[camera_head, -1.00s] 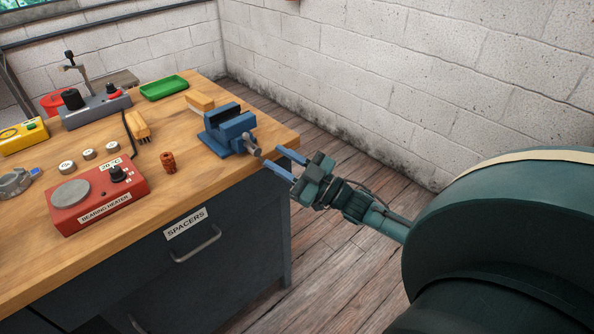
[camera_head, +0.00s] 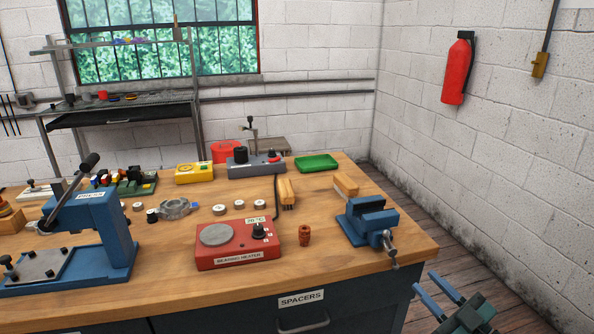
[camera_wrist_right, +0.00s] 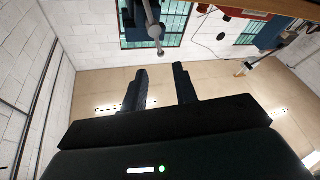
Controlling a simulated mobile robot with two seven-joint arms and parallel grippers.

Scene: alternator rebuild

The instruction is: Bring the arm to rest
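My right gripper (camera_head: 437,294) shows at the lower right of the head view, off the bench's right end and beside the blue vise (camera_head: 368,222). Its two fingers are apart with nothing between them. In the right wrist view the fingers (camera_wrist_right: 160,88) are also spread and empty, with the vise's handle end (camera_wrist_right: 156,32) above them, apart from the fingertips. My left gripper is in neither view.
The wooden bench (camera_head: 350,272) carries a red bearing heater (camera_head: 236,244), a blue press (camera_head: 92,235), a copper-coloured part (camera_head: 305,236) and a green tray (camera_head: 317,162). A fire extinguisher (camera_head: 458,70) hangs on the wall. Floor shows right of the bench.

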